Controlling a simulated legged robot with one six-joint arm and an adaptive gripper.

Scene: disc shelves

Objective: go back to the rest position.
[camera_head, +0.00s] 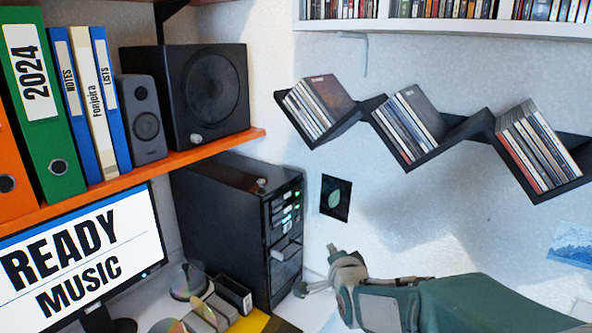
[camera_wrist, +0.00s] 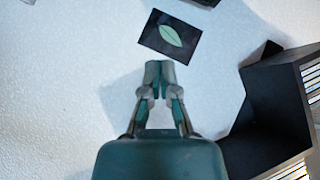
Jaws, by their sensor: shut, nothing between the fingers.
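My gripper (camera_head: 303,289) is at the lower middle of the head view, beside the front of the black computer tower. My arm reaches in from the lower right. In the wrist view my gripper (camera_wrist: 159,72) is shut, with its fingertips together and nothing between them. It points toward the white wall, just below a small dark picture with a green leaf (camera_wrist: 170,38).
A black zigzag shelf (camera_head: 445,139) with several disc stacks hangs on the wall above my arm. An orange shelf (camera_head: 215,147) carries binders and speakers. Below are a monitor (camera_head: 75,265) reading "READY MUSIC", the tower (camera_head: 225,220) and discs (camera_head: 188,282) on the desk.

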